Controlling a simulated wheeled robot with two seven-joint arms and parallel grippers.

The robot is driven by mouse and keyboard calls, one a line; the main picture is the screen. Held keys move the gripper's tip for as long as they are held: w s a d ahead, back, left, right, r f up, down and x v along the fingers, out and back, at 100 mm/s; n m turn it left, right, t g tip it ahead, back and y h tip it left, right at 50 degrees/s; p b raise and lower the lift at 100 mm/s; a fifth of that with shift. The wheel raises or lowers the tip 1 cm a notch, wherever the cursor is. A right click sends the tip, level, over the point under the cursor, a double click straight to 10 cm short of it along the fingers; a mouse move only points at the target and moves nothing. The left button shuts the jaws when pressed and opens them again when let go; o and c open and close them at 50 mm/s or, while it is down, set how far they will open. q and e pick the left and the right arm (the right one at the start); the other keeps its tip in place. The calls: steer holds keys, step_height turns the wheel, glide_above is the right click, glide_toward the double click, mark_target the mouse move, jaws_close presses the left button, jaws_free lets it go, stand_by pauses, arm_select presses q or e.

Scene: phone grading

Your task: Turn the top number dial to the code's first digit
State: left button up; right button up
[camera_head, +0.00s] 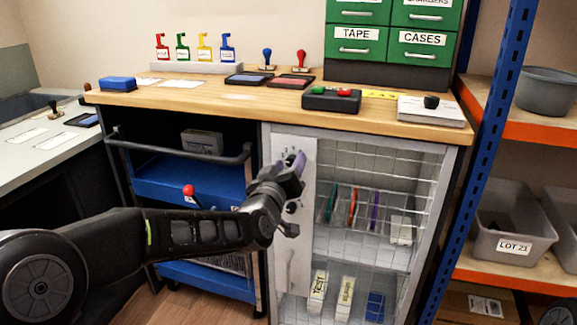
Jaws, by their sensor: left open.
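The white lock panel (309,152) is on the front of the wire cage under the bench. Small marks of the top number dial (289,149) show at the panel's upper part; the knob itself is mostly hidden by my gripper. My left gripper (297,166) is at this dial, with its jaws open and a purple part showing at its tip. I cannot tell whether it touches the dial. A dark lower dial (292,207) shows just below the gripper. A yellow note (381,95) lies on the bench; its writing is too small to read. My right gripper is out of view.
The wooden bench top (225,108) carries stamps, ink pads, a black button box (332,99) and a grey device (432,110). The cage (375,160) holds phones and boxes. A blue cart (160,180) stands left of the panel; a blue-post shelf (490,130) stands at right.

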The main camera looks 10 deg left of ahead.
arm_select(q)
steer(key=shift+c, duration=0.5)
jaws_close()
steer(key=shift+m, duration=0.3)
steer(key=m, duration=0.3)
steer(key=shift+m+p, duration=0.3)
steer(key=shift+p, duration=0.1)
steer(key=shift+m+p, duration=0.3)
steer(key=shift+m, duration=1.6)
steer(key=shift+o, duration=0.5)
jaws_free()
steer(key=shift+s, duration=0.1)
